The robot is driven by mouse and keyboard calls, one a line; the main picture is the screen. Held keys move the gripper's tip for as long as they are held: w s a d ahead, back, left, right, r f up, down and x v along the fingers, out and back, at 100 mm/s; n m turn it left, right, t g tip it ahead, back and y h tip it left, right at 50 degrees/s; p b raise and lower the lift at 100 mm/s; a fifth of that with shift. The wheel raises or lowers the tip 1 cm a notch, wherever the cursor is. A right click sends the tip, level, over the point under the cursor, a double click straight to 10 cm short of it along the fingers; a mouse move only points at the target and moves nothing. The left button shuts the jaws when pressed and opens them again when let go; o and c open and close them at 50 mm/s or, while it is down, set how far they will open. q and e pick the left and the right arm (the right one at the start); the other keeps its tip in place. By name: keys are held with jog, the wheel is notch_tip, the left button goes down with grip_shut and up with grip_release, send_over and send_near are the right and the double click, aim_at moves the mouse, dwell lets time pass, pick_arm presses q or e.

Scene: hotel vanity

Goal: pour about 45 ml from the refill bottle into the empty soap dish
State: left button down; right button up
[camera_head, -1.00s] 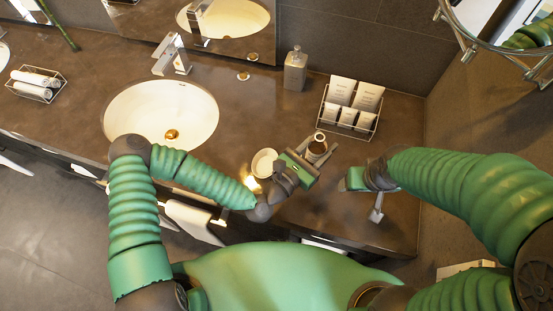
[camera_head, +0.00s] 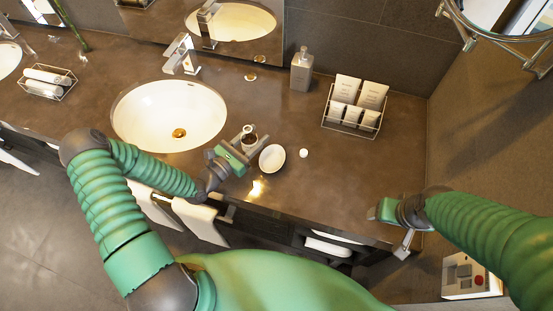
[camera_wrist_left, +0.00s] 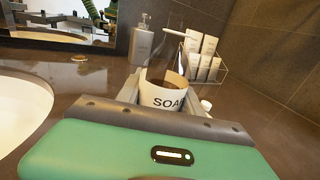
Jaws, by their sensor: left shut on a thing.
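The dish is not visible in the left wrist view. My right gripper (camera_head: 388,222) is near the counter's front right edge, away from bottle and dish; its opening is unclear.
A small white cap (camera_head: 303,153) lies right of the dish. A grey pump dispenser (camera_head: 302,71) and a wire rack of packets (camera_head: 352,119) stand behind. The sink (camera_head: 168,115) is left of my left gripper. The counter (camera_head: 345,178) is clear at front right.

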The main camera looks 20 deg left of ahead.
pick_arm(q)
jog(key=shift+a+f+m+g+h, duration=0.3)
jog(key=shift+a+f+h, duration=0.25)
jog(key=shift+f+h, duration=0.1)
jog(key=shift+d+r, duration=0.15)
